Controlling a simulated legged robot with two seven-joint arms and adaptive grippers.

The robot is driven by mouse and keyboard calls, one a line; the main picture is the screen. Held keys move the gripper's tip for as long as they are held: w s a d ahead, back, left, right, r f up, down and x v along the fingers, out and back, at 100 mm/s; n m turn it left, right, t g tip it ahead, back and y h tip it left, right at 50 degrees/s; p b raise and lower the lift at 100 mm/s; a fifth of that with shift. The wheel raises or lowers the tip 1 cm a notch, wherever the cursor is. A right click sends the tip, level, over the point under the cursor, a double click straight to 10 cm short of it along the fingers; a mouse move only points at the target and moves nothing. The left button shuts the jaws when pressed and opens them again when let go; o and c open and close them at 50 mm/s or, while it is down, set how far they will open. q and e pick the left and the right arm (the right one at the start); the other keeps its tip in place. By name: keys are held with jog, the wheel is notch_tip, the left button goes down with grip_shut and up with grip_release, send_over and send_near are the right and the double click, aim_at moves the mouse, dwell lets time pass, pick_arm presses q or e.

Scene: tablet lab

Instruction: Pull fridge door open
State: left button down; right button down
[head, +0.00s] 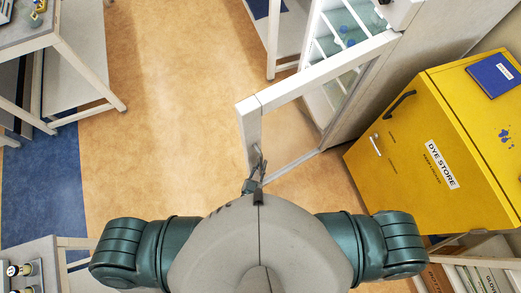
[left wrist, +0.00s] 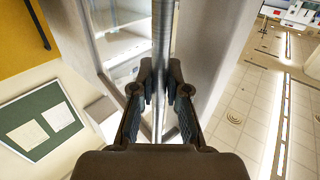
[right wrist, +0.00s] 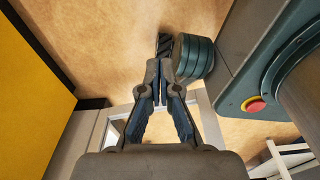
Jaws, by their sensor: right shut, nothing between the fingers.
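The fridge door (head: 315,80), a white frame with a clear pane, stands swung out from the fridge (head: 352,30), whose shelves show behind it. A metal bar handle (left wrist: 162,35) runs upright between the fingers of my left gripper (left wrist: 161,82), which is shut on it. In the head view my left gripper (head: 256,178) is at the door's near free edge, just ahead of my body; most of its arm is hidden. My right gripper (right wrist: 160,82) is shut and empty, pointing down over the floor beside my body. It is hidden in the head view.
A yellow dye store cabinet (head: 425,150) stands right of the door. Open tan floor (head: 165,110) lies to the left. White-legged benches stand at the far left (head: 85,75) and lower left (head: 45,250). A shelf (head: 475,262) is at lower right.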

pick_arm(q)
jog(key=c, duration=1.2)
grip_release()
jog(key=shift+r, duration=0.1)
jog(key=shift+o, duration=0.2)
jog(key=v, duration=0.7)
jog(key=shift+s, duration=0.3)
jog(key=s+a+f+g+y, duration=0.1)
jog(key=s+a+f+g, duration=0.1)
jog(key=f, duration=0.5)
jog(key=s+a+f+g, duration=0.2)
jog(key=a+f+g, duration=0.1)
jog(key=f, duration=0.5)
jog(key=s+a+f+g+y, duration=0.1)
jog(key=s+a+f+g, duration=0.1)
jog(key=f, duration=0.5)
jog(key=s+a+f+n+g+y, duration=0.1)
jog(key=s+a+f+g+y, duration=0.3)
jog(key=s+a+f+g, duration=0.4)
jog(key=s+a+f, duration=0.6)
jog(key=s+a, duration=0.2)
jog(key=shift+s+f+n+g, duration=0.2)
jog(key=shift+n+g, duration=0.2)
